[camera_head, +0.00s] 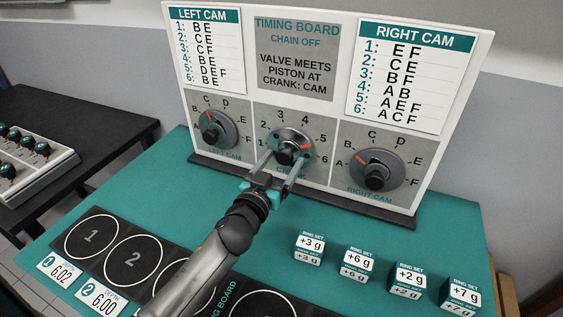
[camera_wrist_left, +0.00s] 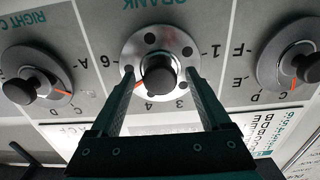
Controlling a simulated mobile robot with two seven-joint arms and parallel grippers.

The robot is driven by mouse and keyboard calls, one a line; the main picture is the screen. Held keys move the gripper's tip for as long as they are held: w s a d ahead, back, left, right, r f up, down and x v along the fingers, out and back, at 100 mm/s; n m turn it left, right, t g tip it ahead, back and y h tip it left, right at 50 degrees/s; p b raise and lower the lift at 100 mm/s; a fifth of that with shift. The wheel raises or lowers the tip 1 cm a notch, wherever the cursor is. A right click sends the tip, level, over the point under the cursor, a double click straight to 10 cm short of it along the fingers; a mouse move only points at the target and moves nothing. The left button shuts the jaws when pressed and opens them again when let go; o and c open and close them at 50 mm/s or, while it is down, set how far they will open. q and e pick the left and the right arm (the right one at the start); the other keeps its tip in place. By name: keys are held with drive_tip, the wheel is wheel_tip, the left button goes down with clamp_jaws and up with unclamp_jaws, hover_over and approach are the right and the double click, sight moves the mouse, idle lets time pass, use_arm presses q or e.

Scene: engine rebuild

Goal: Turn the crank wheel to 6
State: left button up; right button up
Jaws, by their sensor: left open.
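The crank wheel (camera_head: 292,138) is a silver disc with a black knob and a red pointer, in the middle panel of the timing board. Its pointer is at about 5. In the wrist view the wheel (camera_wrist_left: 158,50) appears upside down, with 6 at left, 1 at right and the pointer aimed lower left. My left gripper (camera_head: 279,165) is open in front of it, with one finger to each side of the black knob (camera_wrist_left: 160,75). Gaps show between fingers and knob in the wrist view; how deep the fingertips reach is unclear. My right gripper is not in view.
The left cam dial (camera_head: 216,130) and right cam dial (camera_head: 378,169) flank the crank wheel. Several ring set blocks (camera_head: 309,248) stand at the right of the teal table (camera_head: 225,262). Black mats with numbered circles (camera_head: 91,237) lie at the front left.

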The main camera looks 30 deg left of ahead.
use_arm(q)
clamp_jaws()
idle(0.8)
